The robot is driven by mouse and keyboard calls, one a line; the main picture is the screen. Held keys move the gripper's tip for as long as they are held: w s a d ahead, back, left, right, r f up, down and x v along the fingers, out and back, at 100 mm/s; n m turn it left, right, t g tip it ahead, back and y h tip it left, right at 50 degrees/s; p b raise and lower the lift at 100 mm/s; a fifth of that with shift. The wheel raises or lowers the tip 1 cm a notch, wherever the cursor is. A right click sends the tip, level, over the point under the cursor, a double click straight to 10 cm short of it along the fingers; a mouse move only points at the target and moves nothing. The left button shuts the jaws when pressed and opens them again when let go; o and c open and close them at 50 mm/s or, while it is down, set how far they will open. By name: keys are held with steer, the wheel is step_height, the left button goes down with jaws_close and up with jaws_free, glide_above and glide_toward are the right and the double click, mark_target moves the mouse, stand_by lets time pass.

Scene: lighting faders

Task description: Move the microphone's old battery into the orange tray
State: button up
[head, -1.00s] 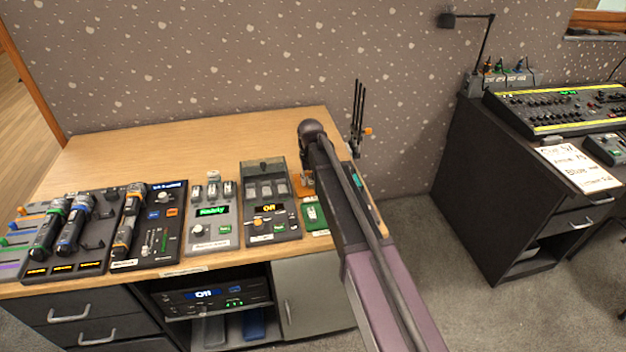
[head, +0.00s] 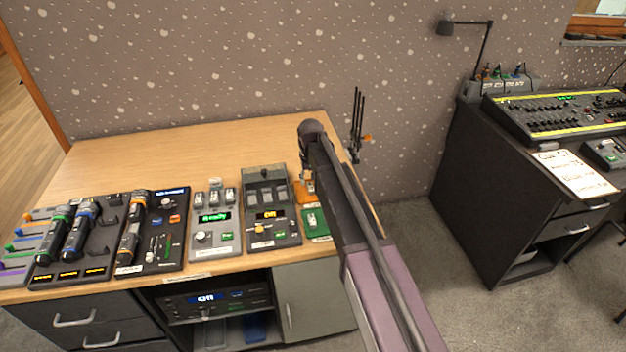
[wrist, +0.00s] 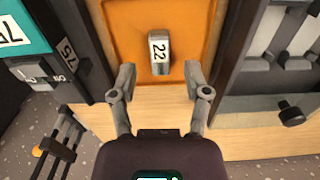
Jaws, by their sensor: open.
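The orange tray (wrist: 105,20) fills the upper middle of the wrist view; it also shows in the head view (head: 303,196), partly behind my arm. A small grey battery (wrist: 159,53) with a white label reading "22" is in the tray, apart from its walls. My gripper (wrist: 159,80) is open, with one finger on each side below the battery, and neither finger touches it. In the head view my gripper (head: 307,182) is over the tray, small and partly hidden. Microphones (head: 80,235) lie in a dark rack at the left.
A green tray (head: 318,230) with a pale item stands in front of the orange tray. A dark panel with "Off" lit (head: 270,215) stands close on its left. A black pronged stand (head: 357,125) is behind my arm. The back of the desk is clear.

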mark_target(312, 188)
step_height(312, 188, up, 9)
steer(key=p, duration=0.8)
steer(key=shift+r+p, duration=0.2)
steer(key=shift+p, duration=0.15)
stand_by(0.4)
steer(key=s+d+m, duration=0.3)
steer(key=s+d, duration=2)
steer(key=s, duration=0.2)
steer(key=shift+s+d, duration=0.3)
steer(key=shift+s, duration=0.05)
steer(key=shift+s, duration=0.1)
